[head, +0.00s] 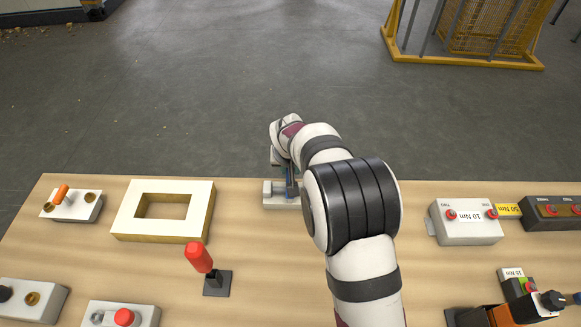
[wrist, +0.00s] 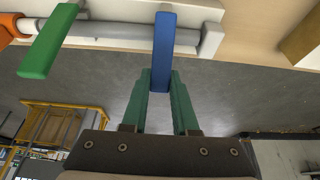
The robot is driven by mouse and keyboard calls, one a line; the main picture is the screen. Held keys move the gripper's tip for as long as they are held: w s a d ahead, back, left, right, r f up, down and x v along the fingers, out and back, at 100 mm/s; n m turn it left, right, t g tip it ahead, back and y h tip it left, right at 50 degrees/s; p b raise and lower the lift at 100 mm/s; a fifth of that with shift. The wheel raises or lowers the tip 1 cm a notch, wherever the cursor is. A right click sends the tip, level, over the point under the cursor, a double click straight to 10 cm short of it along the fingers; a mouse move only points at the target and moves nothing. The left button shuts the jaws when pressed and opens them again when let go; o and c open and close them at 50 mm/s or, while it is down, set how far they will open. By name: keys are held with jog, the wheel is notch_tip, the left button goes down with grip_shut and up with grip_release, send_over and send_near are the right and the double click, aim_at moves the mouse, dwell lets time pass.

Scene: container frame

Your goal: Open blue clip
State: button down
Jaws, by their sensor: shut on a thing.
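The blue clip (wrist: 162,50) is a flat blue lever on a grey rod in the wrist view. Its free end lies between the two green fingers of my gripper (wrist: 160,85), which is shut on it. In the head view my gripper (head: 290,178) is at the far edge of the table, partly hidden by my arm. A light block (head: 272,188) carrying the clip sits there, and much of it is hidden too.
A green lever (wrist: 48,42) and an orange lever (wrist: 8,28) are left of the blue one. The table holds a white frame (head: 205,195), a red-handled lever (head: 199,258) and a 10 Nm box (head: 468,232). Bare wood lies between them.

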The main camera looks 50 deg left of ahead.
dwell(0.4)
jog(key=shift+d+r+t+y, duration=0.25)
jog(key=shift+d+t+y, duration=0.05)
jog(key=shift+t, duration=0.1)
jog(key=shift+s+r+y, duration=0.15)
jog(key=shift+s+y, duration=0.05)
jog(key=shift+y, duration=0.1)
jog(key=c, duration=0.7)
grip_release()
jog(key=v, duration=1.6)
jog(key=shift+g+h, duration=0.4)
jog(key=shift+h, duration=0.2)
jog(key=x, duration=0.6)
jog(key=a+x, duration=0.1)
jog(key=x, duration=0.5)
jog(key=w+a+r+x, duration=0.1)
jog(key=x, duration=0.6)
jog(key=shift+w, duration=0.15)
